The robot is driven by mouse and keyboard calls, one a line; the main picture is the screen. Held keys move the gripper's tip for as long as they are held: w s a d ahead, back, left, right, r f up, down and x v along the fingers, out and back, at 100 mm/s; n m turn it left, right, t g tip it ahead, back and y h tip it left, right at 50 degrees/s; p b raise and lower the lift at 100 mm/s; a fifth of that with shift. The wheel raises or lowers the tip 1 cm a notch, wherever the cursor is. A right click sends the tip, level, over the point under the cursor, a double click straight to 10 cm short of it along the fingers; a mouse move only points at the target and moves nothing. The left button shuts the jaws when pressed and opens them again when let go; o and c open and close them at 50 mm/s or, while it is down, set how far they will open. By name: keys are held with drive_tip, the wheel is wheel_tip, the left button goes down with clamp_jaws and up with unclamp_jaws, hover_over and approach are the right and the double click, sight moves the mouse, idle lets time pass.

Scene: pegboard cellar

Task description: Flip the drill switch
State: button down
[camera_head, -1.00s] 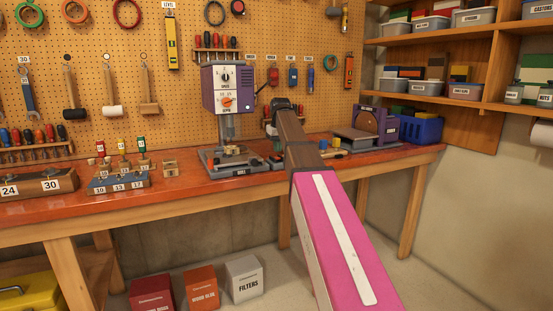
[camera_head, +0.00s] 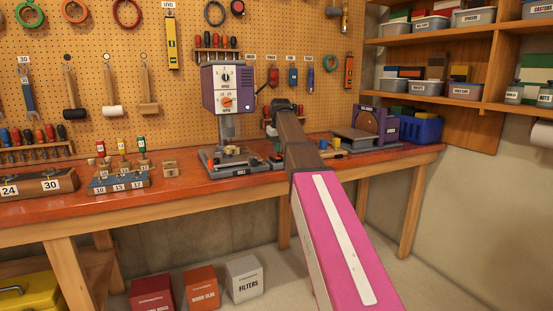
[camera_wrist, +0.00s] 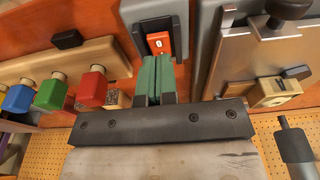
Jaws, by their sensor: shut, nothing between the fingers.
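The drill press (camera_head: 229,92) stands on the orange-red bench against the pegboard, with dials on its purple and white head. In the wrist view, a grey switch box (camera_wrist: 184,22) holds an orange-red rocker switch (camera_wrist: 159,43) marked 0. My gripper (camera_wrist: 160,62) has its green fingers shut and empty. Their tips are at the near edge of the rocker; I cannot tell whether they touch it. The fingers partly cover the lower part of the switch box. In the head view, my arm hides most of this spot.
The drill press's metal table (camera_wrist: 255,55) with a clamp is close on the right of my fingers in the wrist view. Red (camera_wrist: 92,90), green (camera_wrist: 50,93) and blue (camera_wrist: 18,98) blocks stand along a wooden rack on the left.

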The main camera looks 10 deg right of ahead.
sight(278, 158)
drive_tip(key=shift+f, duration=1.3)
idle(0.7)
drive_tip(key=shift+r, duration=3.55)
drive_tip(key=shift+s, duration=0.1)
